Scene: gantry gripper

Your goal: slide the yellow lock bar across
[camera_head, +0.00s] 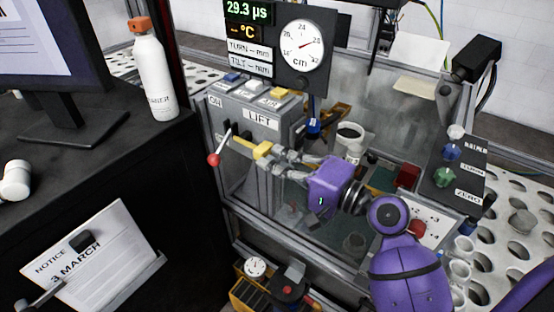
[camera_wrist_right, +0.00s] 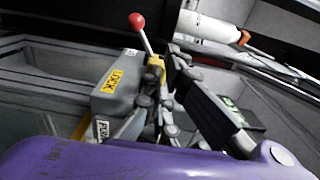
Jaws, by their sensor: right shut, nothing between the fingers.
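The yellow lock bar (camera_head: 263,150) is a small yellow block on the side of the grey LIFT box (camera_head: 245,118). It also shows in the wrist view (camera_wrist_right: 155,64), close to a yellow LOCK label (camera_wrist_right: 114,80). My right gripper (camera_head: 277,161) reaches in from the right, its fingertips right beside the bar. In the wrist view the gripper (camera_wrist_right: 165,82) is shut and empty, and its fingers hide part of the bar. Whether they touch the bar I cannot tell. My left gripper is out of view.
A red-knobbed lever (camera_head: 213,159) sticks out left of the bar. A clear-walled enclosure with a white cup (camera_head: 350,137) lies behind my gripper. A dial gauge (camera_head: 304,45) stands above, and a control panel with knobs (camera_head: 452,165) is at right.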

